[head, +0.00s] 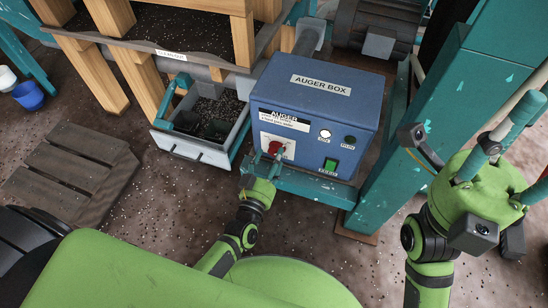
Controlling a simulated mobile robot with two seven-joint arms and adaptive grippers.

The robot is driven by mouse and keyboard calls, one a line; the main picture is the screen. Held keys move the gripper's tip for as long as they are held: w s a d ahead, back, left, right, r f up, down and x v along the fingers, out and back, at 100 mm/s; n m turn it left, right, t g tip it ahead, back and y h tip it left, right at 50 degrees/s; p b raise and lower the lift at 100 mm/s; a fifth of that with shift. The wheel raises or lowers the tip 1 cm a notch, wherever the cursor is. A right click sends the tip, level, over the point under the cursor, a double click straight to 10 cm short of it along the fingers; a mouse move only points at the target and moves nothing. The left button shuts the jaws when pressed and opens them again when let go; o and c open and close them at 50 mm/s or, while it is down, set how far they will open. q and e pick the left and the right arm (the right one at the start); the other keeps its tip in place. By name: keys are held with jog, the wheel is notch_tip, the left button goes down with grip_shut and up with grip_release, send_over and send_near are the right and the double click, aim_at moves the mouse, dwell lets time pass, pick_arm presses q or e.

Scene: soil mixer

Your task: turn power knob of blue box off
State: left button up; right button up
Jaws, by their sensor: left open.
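The blue box (315,105), labelled AUGER BOX, stands in the middle of the head view. Its front bears a red knob (275,147) on a white plate, at the lower left. My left gripper (268,160) is open just below the knob, its fingertips close to it and partly overlapping the plate. I cannot tell whether they touch the knob. The knob's exact angle is too small to read. My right gripper (505,160) is at the right edge, away from the box, and whether it is open is unclear.
The box's front also has a green switch (330,165), a white round light (325,134) and a dark button (350,141). A teal post (440,120) stands right of the box. A grey drawer (190,150) is at its left. A wooden pallet (75,175) lies on the floor.

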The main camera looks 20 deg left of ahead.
pick_arm(q)
jog(key=shift+w, duration=0.9)
jog(key=c, duration=1.1)
